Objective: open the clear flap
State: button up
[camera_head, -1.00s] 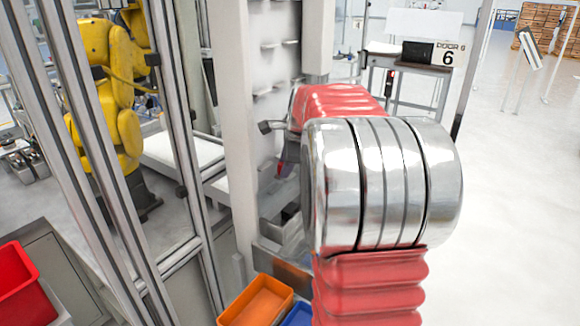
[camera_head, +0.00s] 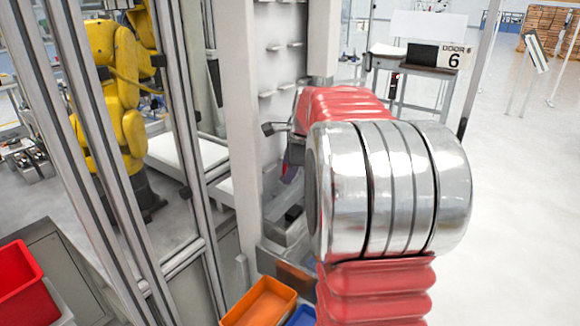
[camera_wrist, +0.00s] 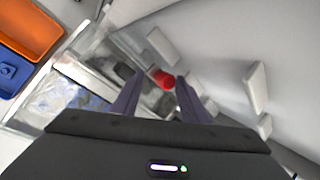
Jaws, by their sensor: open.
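A clear, see-through panel (camera_wrist: 68,98) with bluish shapes behind it shows at the left of the wrist view; it looks like the flap, but its edges and hinge are hard to make out. A red round knob-like part (camera_wrist: 164,79) appears between my fingertips in the wrist view; I cannot tell whether it belongs to the flap. My gripper (camera_wrist: 161,77) is open, its dark purple fingers apart on both sides of the red part, with no clear contact. In the head view my gripper (camera_head: 289,172) is partly hidden behind my arm, beside a white wall. The flap cannot be picked out there.
A grey tray-like recess (camera_head: 279,233) lies below my gripper. An orange bin (camera_head: 262,302) and a blue bin (camera_head: 302,316) stand below it. White pegs (camera_wrist: 257,88) stick out from the wall. Metal framing (camera_head: 175,120) and a yellow arm (camera_head: 125,110) are left; open floor lies right.

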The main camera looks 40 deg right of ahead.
jog(key=v, duration=1.3)
jog(key=shift+d+r, duration=0.25)
jog(key=shift+r, duration=0.1)
jog(key=s+a+f+n+g, duration=0.1)
jog(key=s+a+f+n, duration=0.5)
jog(key=f+n, duration=0.4)
jog(key=s+a+f+n, duration=0.2)
jog(key=s+a+n, duration=0.2)
jog(key=a, duration=0.4)
jog(key=s+a+f+n+y, duration=0.1)
jog(key=s+a+n, duration=0.3)
jog(key=a, duration=0.5)
jog(key=s+a+f+n, duration=0.2)
jog(key=s+a+n, duration=0.2)
jog(key=a+n, duration=0.3)
jog(key=shift+s+a+f+t+y, duration=0.3)
jog(key=shift+a+t, duration=0.1)
jog(key=shift+a, duration=0.8)
